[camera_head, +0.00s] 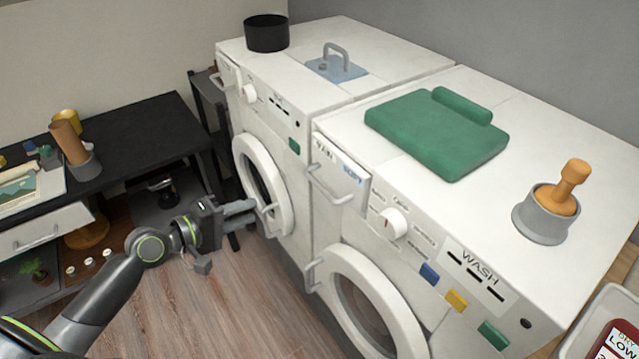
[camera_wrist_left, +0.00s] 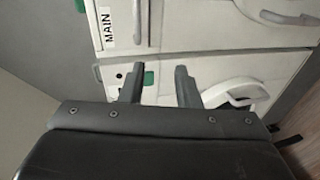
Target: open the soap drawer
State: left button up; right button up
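The soap drawer (camera_head: 352,183) is at the upper left of the front washing machine marked WASH. Its white front carries labels and a bar handle (camera_head: 328,186), and looks flush with the machine. The drawer (camera_wrist_left: 120,8) with its MAIN label is at the top left of the left wrist view. My left gripper (camera_head: 252,212) is in front of the rear machine's round door, left of and lower than the drawer handle, apart from it. In the wrist view its two fingers (camera_wrist_left: 157,82) are spread with nothing between them. My right gripper is out of view.
The washer's round door (camera_head: 375,305) and the rear machine's door (camera_head: 262,185) have protruding handles. A green folded cloth (camera_head: 435,130) and a grey mortar (camera_head: 541,222) lie on top. A black desk (camera_head: 140,140) stands left; wooden floor (camera_head: 190,310) is open below the arm.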

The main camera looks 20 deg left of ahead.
pick_arm(q)
notch_tip(320, 180, up, 3)
jog(key=s+d+h, duration=0.1)
jog(key=d, duration=0.2)
jog(key=p, duration=0.4)
send_near(319, 185)
jog(key=x, duration=0.9)
jog(key=shift+f, duration=0.25)
jog(key=shift+w+d+f, duration=0.2)
jog(key=shift+w+d, duration=0.2)
jog(key=shift+w, duration=0.1)
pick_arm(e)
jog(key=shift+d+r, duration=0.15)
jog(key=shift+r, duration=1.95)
pick_arm(q)
jog(key=shift+c, duration=0.2)
grip_shut()
